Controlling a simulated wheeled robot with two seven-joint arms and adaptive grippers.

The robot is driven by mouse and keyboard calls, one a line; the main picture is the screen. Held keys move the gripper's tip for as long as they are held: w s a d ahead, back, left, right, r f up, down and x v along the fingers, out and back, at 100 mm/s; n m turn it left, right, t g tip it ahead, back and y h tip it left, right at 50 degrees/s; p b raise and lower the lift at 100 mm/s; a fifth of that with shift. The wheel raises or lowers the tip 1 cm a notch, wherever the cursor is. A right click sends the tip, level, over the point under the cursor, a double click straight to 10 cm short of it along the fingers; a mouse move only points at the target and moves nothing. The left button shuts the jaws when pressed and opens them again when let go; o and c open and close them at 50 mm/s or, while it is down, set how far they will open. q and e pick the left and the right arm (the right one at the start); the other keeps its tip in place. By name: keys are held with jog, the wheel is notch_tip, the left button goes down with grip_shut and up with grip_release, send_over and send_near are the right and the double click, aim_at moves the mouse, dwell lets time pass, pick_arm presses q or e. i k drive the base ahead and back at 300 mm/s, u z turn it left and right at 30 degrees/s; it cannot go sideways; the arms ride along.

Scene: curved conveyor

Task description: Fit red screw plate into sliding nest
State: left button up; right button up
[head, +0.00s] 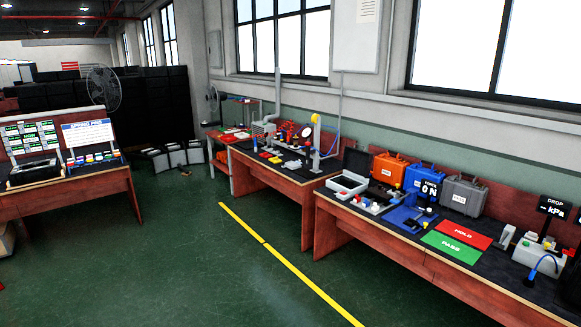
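Neither of my grippers shows in the head view. I cannot pick out the red screw plate or the sliding nest for certain at this distance. The middle bench (262,176) carries small red and yellow pieces (270,157) near its front left, and a fixture with a grey post (316,145) and a yellow round top. Which of these belong to the task is too small to tell.
The right bench (435,262) holds orange (389,169), blue (421,180) and grey (463,194) cases, an open grey case (347,186), and red (463,233) and green (450,248) mats. A left bench (75,184) holds display boards. Green floor with a yellow line (265,243) lies clear between.

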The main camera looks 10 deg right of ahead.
aim_at(292, 165)
jog(key=u, duration=0.25)
jog(key=i, duration=4.7)
jog(key=z, duration=0.25)
jog(key=i, duration=2.15)
jog(key=z, duration=0.25)
